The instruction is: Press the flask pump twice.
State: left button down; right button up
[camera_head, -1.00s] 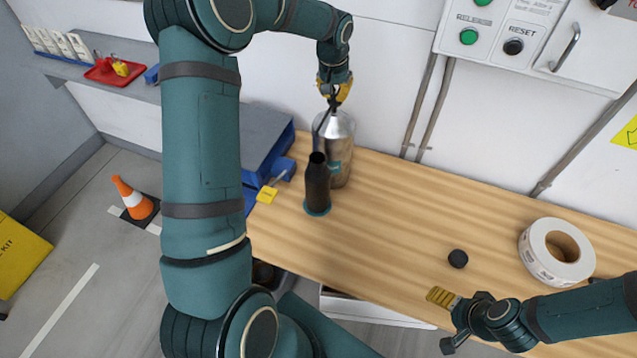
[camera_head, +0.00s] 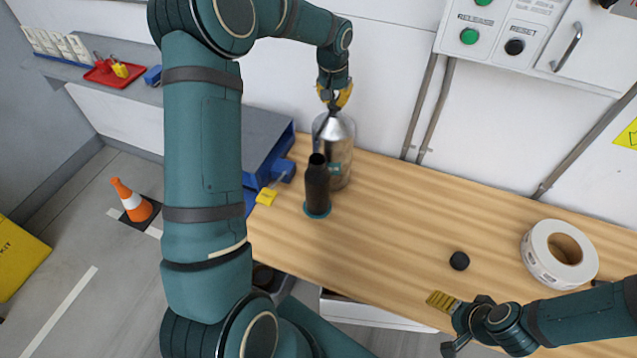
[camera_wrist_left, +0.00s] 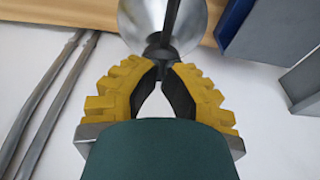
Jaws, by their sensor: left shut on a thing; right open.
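The silver pump flask (camera_head: 343,135) stands upright on the wooden bench near the wall. My left gripper (camera_head: 333,103) is over its top, pointing down. In the left wrist view the gripper's yellow-padded fingers (camera_wrist_left: 158,70) are closed around the dark pump head (camera_wrist_left: 160,52), with the flask's silver shoulder (camera_wrist_left: 195,20) beyond it. How far down the pump sits is hidden by the fingers. My right gripper (camera_head: 447,322) is open and empty at the bench's front edge, far right of the flask.
A dark bottle (camera_head: 317,188) stands just in front of the flask. A black cap (camera_head: 459,260) and a white roll (camera_head: 560,254) lie to the right on the bench (camera_head: 400,220). Blue bins (camera_head: 268,165) and a yellow tag (camera_head: 266,196) are to the left. A control panel (camera_head: 505,35) hangs on the wall.

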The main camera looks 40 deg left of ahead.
pick_arm(q)
jog(key=shift+r+p, duration=1.35)
jog(key=shift+r, duration=0.75)
jog(key=shift+f, duration=0.2)
jog(key=shift+f+b, duration=1.6)
jog(key=shift+f, duration=0.6)
jog(key=shift+r, duration=0.2)
jog(key=shift+r+p, duration=1.55)
jog(key=shift+r, duration=0.65)
jog(key=shift+r, duration=0.1)
